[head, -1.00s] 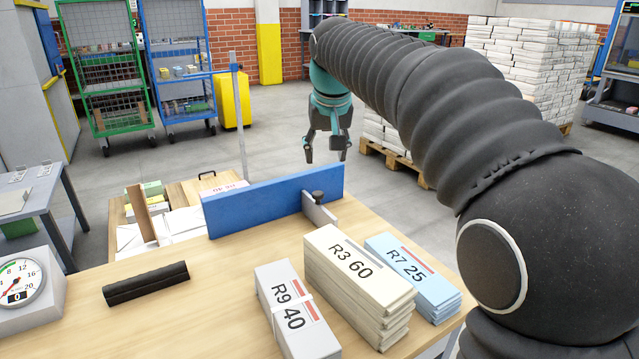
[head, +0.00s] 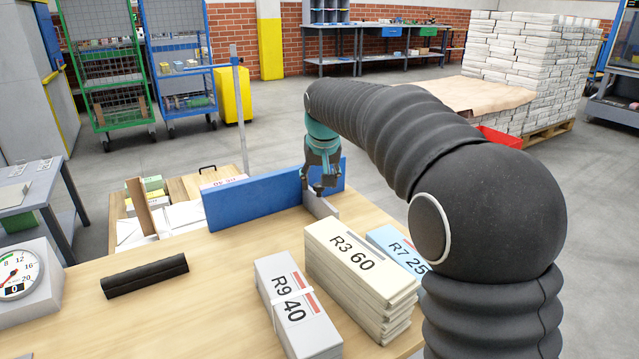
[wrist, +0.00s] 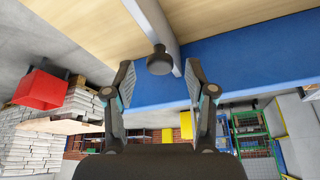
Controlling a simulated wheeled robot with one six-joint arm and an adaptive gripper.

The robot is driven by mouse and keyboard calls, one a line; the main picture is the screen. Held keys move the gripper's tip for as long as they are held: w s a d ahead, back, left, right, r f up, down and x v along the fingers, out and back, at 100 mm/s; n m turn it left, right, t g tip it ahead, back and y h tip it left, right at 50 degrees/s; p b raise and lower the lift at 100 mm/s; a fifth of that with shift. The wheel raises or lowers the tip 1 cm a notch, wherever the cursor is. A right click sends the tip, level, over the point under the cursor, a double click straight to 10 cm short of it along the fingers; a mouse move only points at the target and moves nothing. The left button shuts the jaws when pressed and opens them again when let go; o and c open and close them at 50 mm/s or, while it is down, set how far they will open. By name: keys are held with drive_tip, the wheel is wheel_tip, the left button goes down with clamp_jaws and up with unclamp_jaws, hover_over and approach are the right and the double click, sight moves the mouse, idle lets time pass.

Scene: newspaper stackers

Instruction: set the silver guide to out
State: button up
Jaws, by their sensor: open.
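The silver guide (head: 320,206) is a thin upright plate standing at the right part of the blue fence (head: 255,203) on the wooden table. My gripper (head: 323,190) is above the guide, pointing down, and hides its knob in the head view. In the wrist view the guide (wrist: 150,17) runs in from the top edge towards the blue fence (wrist: 240,82). Its dark round knob (wrist: 159,62) appears between the tips of my open gripper (wrist: 159,68). Both fingers look clear of the knob, and nothing is held.
Bundles marked R9 40 (head: 291,305), R3 60 (head: 358,275) and R7 25 (head: 400,247) stand on the near right of the table. A black bar (head: 145,275) and a dial scale (head: 20,280) are to the left. The tabletop between the bar and bundles is bare.

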drive_tip(key=shift+w+f, duration=0.15)
drive_tip(key=shift+f, duration=0.3)
clamp_jaws()
